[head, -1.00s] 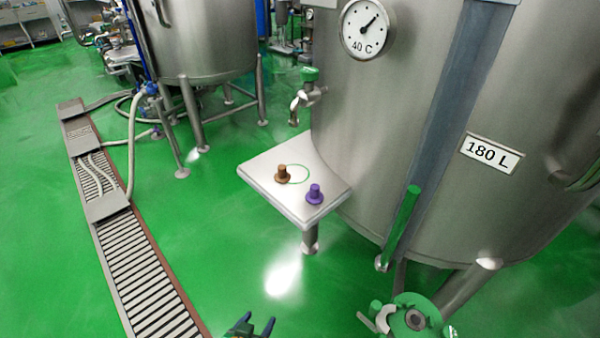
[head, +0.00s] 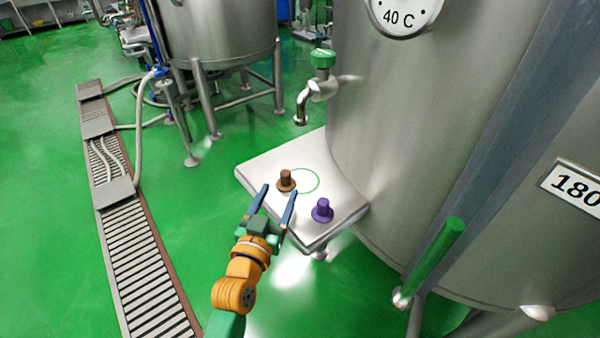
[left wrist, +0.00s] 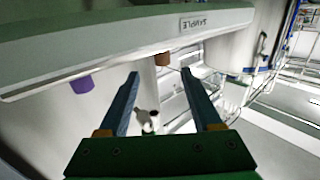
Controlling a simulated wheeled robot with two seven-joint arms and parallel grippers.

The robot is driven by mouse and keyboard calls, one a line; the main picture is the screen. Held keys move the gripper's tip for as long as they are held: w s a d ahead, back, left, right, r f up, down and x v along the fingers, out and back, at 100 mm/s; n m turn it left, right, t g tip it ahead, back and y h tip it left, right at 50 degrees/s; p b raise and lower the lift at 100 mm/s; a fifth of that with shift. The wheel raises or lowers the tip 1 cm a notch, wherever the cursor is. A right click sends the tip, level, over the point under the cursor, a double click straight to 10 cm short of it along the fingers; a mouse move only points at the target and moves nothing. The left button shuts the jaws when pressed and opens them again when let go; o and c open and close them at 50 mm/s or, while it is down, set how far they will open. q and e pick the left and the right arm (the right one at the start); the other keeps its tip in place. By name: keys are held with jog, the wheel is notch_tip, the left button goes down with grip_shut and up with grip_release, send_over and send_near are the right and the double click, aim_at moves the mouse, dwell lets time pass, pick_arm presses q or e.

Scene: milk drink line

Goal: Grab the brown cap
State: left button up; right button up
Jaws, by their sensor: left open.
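The brown cap (head: 286,181) stands upright on the pale shelf (head: 262,172) fixed to the big tank, at the edge of a green ring. A purple cap (head: 322,209) stands to its right and nearer. My left gripper (head: 278,191) is open and empty, its two blue fingers pointing at the brown cap, with the cap just ahead of the fingertips. In the left wrist view, the brown cap (left wrist: 162,59) shows beyond and between the open fingers, partly hidden by the shelf edge, and the purple cap (left wrist: 82,84) is to the left. My right gripper is not in view.
A tap (head: 316,88) with a green handle juts from the tank (head: 430,130) behind the shelf. A green bar (head: 432,258) slants along the tank's right side. The green floor left of the shelf is clear up to a drain grate (head: 140,270).

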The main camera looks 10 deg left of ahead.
aim_at(284, 176)
pick_arm(q)
jog(key=w, duration=0.7)
jog(key=shift+w+a+r+b, duration=0.1)
jog(key=shift+w+a+b, duration=0.1)
jog(key=shift+w+b, duration=0.15)
jog(key=shift+s, duration=0.15)
grip_shut()
